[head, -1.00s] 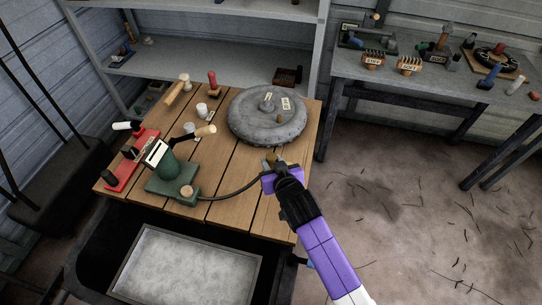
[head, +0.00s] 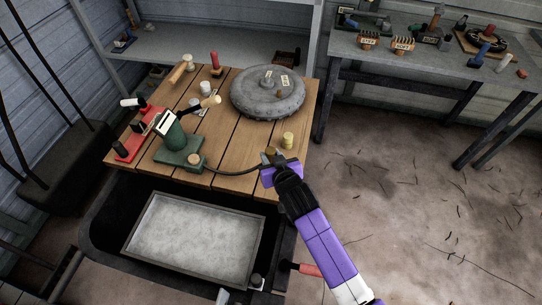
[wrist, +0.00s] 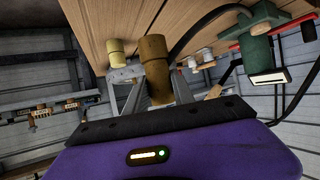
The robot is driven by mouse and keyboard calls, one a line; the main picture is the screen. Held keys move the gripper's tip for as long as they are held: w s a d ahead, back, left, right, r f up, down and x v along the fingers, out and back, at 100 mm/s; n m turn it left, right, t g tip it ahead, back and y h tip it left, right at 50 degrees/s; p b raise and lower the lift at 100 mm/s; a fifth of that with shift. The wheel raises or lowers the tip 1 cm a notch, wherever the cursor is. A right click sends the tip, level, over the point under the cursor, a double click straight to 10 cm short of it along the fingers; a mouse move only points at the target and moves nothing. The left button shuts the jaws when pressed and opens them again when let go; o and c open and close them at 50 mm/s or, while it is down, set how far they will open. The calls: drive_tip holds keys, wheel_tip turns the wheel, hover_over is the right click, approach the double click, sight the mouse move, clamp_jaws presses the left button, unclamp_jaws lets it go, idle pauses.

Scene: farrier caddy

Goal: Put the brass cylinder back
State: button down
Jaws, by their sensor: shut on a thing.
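My gripper (head: 267,161) is over the front right part of the plank table (head: 232,150). It is shut on a brown, brass-coloured cylinder (wrist: 155,68), whose top also shows at the fingertips in the head view (head: 270,151). A pale yellow cylinder (head: 288,140) stands on the table just behind and to the right of my gripper; it also shows in the wrist view (wrist: 116,52). I cannot tell whether the held cylinder touches the table. A round grey disc (head: 253,109) with labels and a small brown peg lies behind.
A green device (head: 180,148) with a black cable passing near my gripper stands to the left. A red rack (head: 128,146) is at the left edge. Small cups and handled tools stand behind. A grey tray (head: 195,238) lies in front, below the tabletop.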

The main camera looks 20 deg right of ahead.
drive_tip(key=shift+f+b, duration=2.25)
drive_tip(key=shift+f, duration=0.6)
drive_tip(key=shift+f+b, duration=0.45)
drive_tip(key=shift+f, duration=0.05)
drive_tip(key=c, duration=1)
unclamp_jaws()
drive_tip(key=v, duration=0.7)
drive_tip(key=shift+s+r, duration=0.2)
drive_tip(key=shift+s, duration=0.15)
drive_tip(key=shift+p+v, duration=1.3)
drive_tip(key=shift+v, duration=0.9)
